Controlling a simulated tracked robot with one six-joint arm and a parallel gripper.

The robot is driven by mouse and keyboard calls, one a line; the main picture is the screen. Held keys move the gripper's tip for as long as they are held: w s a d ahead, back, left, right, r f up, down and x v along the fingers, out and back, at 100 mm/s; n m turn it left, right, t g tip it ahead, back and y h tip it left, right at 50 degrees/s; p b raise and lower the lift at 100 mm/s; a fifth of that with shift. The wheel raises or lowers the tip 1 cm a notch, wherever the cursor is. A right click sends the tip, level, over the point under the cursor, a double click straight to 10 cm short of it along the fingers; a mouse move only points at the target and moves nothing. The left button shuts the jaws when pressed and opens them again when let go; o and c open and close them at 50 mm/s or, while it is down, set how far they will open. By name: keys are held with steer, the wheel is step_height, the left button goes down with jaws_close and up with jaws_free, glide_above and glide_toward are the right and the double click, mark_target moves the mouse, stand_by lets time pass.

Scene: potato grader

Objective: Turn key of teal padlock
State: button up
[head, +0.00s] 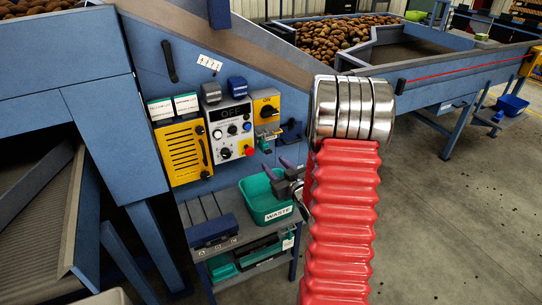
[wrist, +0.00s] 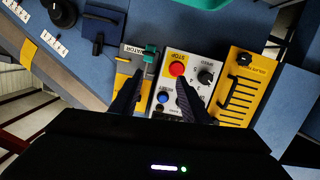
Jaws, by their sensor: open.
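The teal padlock (wrist: 150,54) hangs at the edge of a yellow-and-grey switch box (wrist: 127,68) in the wrist view, which looks at the panel upside down. In the head view the padlock (head: 264,145) is small, below the yellow switch box (head: 266,103). I cannot make out its key clearly.
A grey control panel (head: 229,130) with a red stop button (wrist: 177,69) sits beside the padlock. A yellow louvred box (head: 183,152) is further left. A teal waste tray (head: 262,203) stands on the shelf below. Open floor lies at right.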

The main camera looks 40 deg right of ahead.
mark_target(267, 151)
steer(key=s+d+f+m+t, duration=0.1)
steer(key=s+d+f+t, duration=0.1)
steer(key=s+f, duration=0.2)
steer(key=shift+d, duration=0.25)
steer(key=shift+w, duration=0.15)
steer(key=x, duration=1.3)
steer(key=shift+w, duration=0.35)
steer(key=shift+d, duration=0.1)
steer(key=shift+c, duration=0.2)
jaws_close()
